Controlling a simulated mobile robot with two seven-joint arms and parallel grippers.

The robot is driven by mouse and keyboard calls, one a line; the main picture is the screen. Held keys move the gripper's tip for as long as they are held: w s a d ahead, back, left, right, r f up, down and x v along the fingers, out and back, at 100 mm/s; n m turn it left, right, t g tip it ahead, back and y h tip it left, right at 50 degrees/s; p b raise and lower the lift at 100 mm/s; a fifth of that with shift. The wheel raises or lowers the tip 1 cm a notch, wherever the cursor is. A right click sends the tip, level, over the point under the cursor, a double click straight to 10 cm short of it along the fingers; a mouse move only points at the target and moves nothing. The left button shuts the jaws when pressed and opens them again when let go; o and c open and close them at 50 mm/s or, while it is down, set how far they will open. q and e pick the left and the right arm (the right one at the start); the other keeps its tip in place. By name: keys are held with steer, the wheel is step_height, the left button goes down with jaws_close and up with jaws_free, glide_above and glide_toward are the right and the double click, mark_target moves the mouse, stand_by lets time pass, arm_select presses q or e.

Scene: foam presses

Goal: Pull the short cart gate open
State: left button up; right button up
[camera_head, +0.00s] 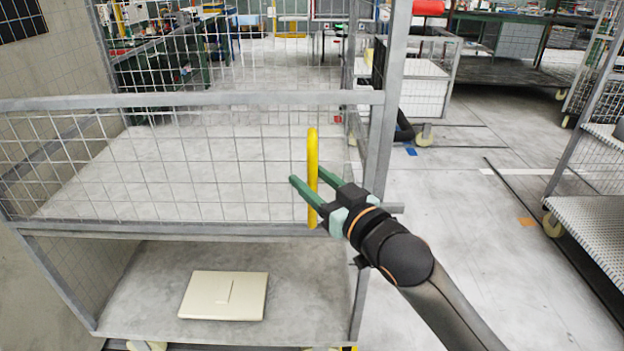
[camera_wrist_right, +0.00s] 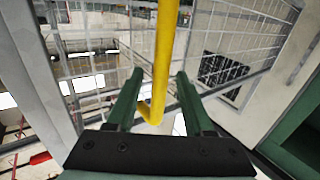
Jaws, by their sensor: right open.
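The short cart gate (camera_head: 180,101) is a grey metal frame with wire mesh across the front of the cart's upper level, and it looks closed. A yellow vertical handle (camera_head: 312,160) stands on the gate's right part. My right gripper (camera_head: 306,178) is open, with its green fingers on either side of the handle. In the right wrist view the yellow handle (camera_wrist_right: 164,60) runs between the two open fingers (camera_wrist_right: 156,84), and a gap shows beside each finger. Whether either finger touches it cannot be told. My left gripper is not in view.
The cart's lower shelf (camera_head: 140,285) carries a flat beige box (camera_head: 225,295). The cart's right post (camera_head: 385,110) stands close to my right gripper. Another cart (camera_head: 590,200) stands at the far right.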

steer(key=shift+w+a, duration=0.1)
steer(key=shift+w, duration=0.05)
jaws_close()
stand_by(0.4)
stand_by(1.0)
